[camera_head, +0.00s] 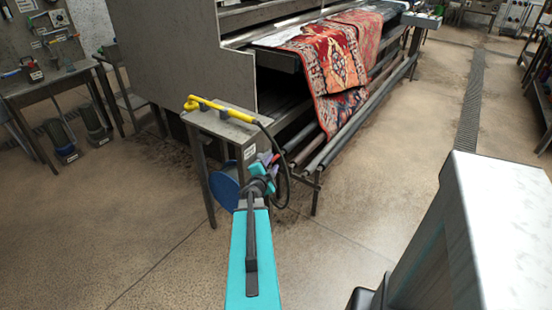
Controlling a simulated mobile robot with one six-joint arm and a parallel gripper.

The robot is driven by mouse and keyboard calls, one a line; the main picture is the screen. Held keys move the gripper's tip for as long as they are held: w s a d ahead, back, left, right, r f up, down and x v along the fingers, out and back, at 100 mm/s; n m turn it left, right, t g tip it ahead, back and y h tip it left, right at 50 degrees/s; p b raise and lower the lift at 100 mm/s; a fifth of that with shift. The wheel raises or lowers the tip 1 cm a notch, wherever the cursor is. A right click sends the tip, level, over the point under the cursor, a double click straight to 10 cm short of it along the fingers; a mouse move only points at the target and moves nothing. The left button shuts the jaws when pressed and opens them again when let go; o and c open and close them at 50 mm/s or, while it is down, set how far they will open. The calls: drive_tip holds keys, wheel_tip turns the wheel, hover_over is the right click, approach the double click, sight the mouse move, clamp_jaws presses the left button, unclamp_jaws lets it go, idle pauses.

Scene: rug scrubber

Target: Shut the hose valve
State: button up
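A yellow spray wand (218,106) lies on a small grey metal stand (227,124). A black hose (283,170) runs from its right end and loops down beside the stand. My teal arm reaches up from the bottom middle. My gripper (264,168) is at the stand's right front side, close to the hose. A small red and purple part (275,159) shows just beyond the gripper; it may be the valve's handle, but it is too small to be sure. The valve body is hidden or too small to make out. I cannot tell whether the fingers are open or touch anything.
A blue disc (224,190) hangs at the stand's left front. Behind is a large grey machine (190,50) with a red patterned rug (335,60) over its rollers. A workbench (45,85) stands at left. The concrete floor in front is clear.

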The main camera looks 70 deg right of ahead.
sight(276, 157)
drive_tip(key=shift+x, duration=3.5)
drive_tip(key=shift+c, duration=0.5)
clamp_jaws()
